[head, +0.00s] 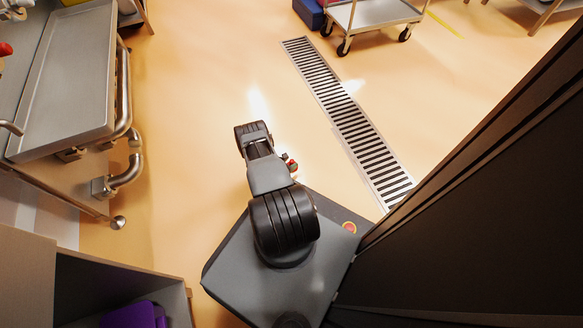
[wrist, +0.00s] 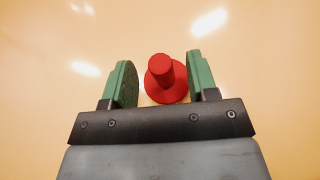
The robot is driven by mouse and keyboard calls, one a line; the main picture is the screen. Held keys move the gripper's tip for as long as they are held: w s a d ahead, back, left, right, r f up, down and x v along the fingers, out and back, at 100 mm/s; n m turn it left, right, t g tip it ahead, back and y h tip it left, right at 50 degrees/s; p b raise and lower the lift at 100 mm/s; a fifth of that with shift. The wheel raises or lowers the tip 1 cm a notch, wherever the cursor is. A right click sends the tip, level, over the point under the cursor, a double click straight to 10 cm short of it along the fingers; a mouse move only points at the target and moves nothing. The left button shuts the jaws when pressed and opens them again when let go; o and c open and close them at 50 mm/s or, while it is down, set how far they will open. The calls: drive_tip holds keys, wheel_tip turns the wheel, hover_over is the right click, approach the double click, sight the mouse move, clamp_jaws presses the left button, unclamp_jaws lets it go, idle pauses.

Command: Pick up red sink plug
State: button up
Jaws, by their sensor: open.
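The red sink plug (wrist: 165,78) shows in the wrist view as a round flange with a stem standing up from it. The orange-yellow floor is behind it. My gripper (wrist: 160,76) is open, with its two green-padded fingers on either side of the plug in the picture. The plug sits closer to the right finger, with a wider gap on the left. I cannot tell whether it touches the right finger or lies below the fingertips. In the head view, a small red bit (head: 292,164) shows beside my gripper, mostly hidden by my arm.
A metal floor drain (head: 345,115) runs to the right of my arm. A steel sink bench (head: 65,80) with pipes stands at the left. A wheeled cart (head: 375,12) is at the top. A grey box holding something purple (head: 135,316) is at the lower left. Floor around my gripper is clear.

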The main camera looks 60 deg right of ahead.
drive_tip(key=shift+x, duration=1)
drive_tip(key=shift+c, duration=0.4)
clamp_jaws()
